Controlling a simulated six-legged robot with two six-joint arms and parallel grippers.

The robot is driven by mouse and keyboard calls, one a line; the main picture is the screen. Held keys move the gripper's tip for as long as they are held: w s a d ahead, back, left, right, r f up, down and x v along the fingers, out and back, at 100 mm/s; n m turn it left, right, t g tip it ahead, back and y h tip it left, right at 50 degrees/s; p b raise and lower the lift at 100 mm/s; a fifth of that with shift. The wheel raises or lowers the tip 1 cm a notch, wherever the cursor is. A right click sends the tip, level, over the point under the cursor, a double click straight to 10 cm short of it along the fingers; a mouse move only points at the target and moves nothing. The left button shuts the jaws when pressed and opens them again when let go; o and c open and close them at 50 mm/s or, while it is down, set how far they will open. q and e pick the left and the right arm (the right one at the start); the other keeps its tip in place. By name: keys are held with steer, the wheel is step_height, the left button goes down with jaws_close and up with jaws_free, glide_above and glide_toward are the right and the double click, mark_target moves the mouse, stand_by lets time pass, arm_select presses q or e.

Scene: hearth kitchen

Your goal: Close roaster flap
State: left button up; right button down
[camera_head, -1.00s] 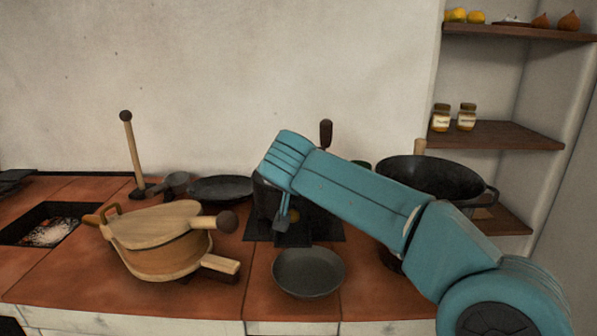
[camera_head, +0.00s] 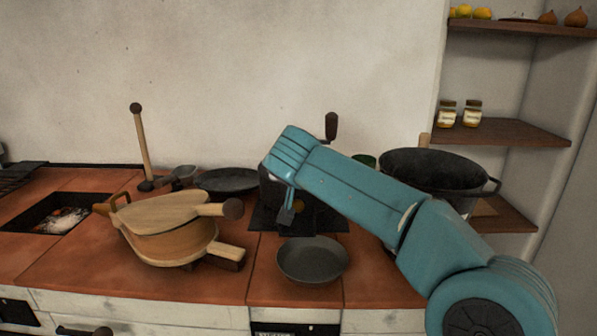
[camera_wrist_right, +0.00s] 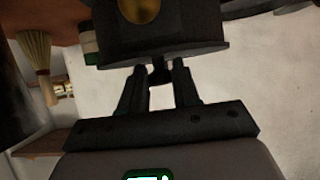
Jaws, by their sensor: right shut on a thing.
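The roaster (camera_head: 270,193) is a dark body on the worktop, largely hidden behind my right arm in the head view. Its crank handle (camera_head: 331,126) stands up behind the arm. In the right wrist view the roaster (camera_wrist_right: 185,22) is a dark box with a round brass part, seen close up. My right gripper (camera_wrist_right: 160,75) is shut on a small dark knob (camera_wrist_right: 159,74) at the edge of this box, seemingly the flap's knob. My right gripper also shows in the head view (camera_head: 286,215). Whether the flap is open or shut I cannot tell. My left gripper is out of view.
A shallow dark pan (camera_head: 312,260) stands in front of the roaster, and wooden bellows (camera_head: 170,225) lie to its left. A dark plate (camera_head: 228,180) lies behind the bellows. A large black pot (camera_head: 435,172) stands at the right, beside shelves (camera_head: 510,132).

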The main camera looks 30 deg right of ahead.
steer(key=shift+f, duration=0.45)
steer(key=c, duration=0.8)
jaws_free()
steer(key=shift+c, duration=0.2)
steer(key=shift+s, duration=0.1)
steer(key=p+v, duration=0.2)
steer(key=v, duration=1.4)
steer(key=shift+a+r, duration=0.2)
steer(key=shift+r, duration=0.2)
